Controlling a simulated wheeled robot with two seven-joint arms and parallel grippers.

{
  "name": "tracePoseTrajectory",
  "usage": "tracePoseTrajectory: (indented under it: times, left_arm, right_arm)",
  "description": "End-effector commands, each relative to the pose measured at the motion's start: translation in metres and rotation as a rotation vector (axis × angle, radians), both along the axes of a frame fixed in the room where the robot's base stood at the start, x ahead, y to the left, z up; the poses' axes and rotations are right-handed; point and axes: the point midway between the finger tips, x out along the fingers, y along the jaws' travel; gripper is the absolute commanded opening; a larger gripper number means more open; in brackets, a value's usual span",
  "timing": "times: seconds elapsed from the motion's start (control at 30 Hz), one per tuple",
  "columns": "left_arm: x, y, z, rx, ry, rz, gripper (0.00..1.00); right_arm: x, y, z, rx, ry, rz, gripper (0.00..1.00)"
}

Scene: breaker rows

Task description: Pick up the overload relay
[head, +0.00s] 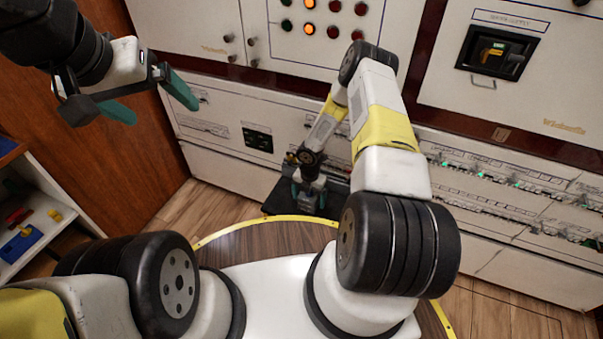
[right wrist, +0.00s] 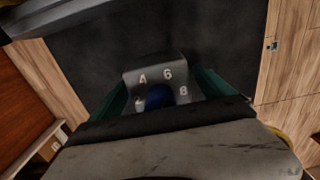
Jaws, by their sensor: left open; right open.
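The overload relay appears to be the grey block (right wrist: 155,73) in the right wrist view, marked "A", "6" and "8", with a round blue part on it. It is on or over a black surface. My right gripper (right wrist: 160,92) is open, with one green finger on each side of the block; I cannot tell whether they touch it. In the head view my right gripper (head: 308,197) is low over the black mat (head: 276,202), and the block cannot be made out there. My left gripper (head: 158,105) is open and empty, raised at the upper left.
White cabinets with a breaker row (head: 500,185) stand behind and to the right. A lamp panel (head: 320,18) is at the top. A shelf (head: 45,215) with red, blue and yellow items is at the left. Wooden floor (head: 205,210) lies in front of the cabinets.

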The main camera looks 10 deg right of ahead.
Motion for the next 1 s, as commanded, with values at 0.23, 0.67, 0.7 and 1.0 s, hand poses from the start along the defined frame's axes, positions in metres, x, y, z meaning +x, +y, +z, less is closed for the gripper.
tracePoseTrajectory:
  times: [0.23,0.67,0.7,1.0]
  left_arm:
    - [0.0,0.0,0.0,0.0,0.0,0.0,0.91]
    - [0.0,0.0,0.0,0.0,0.0,0.0,0.91]
    - [0.0,0.0,0.0,0.0,0.0,0.0,0.91]
    - [0.0,0.0,0.0,0.0,0.0,0.0,0.91]
  right_arm:
    - [0.0004,-0.0004,-0.0119,-0.001,-0.001,0.0,0.91]
    - [0.0003,-0.0002,-0.0113,-0.001,-0.001,-0.001,0.28]
    - [0.0003,-0.0002,-0.0113,-0.001,-0.001,0.0,0.2]
    - [0.0009,0.0,-0.0107,0.0,-0.002,-0.001,0.0]
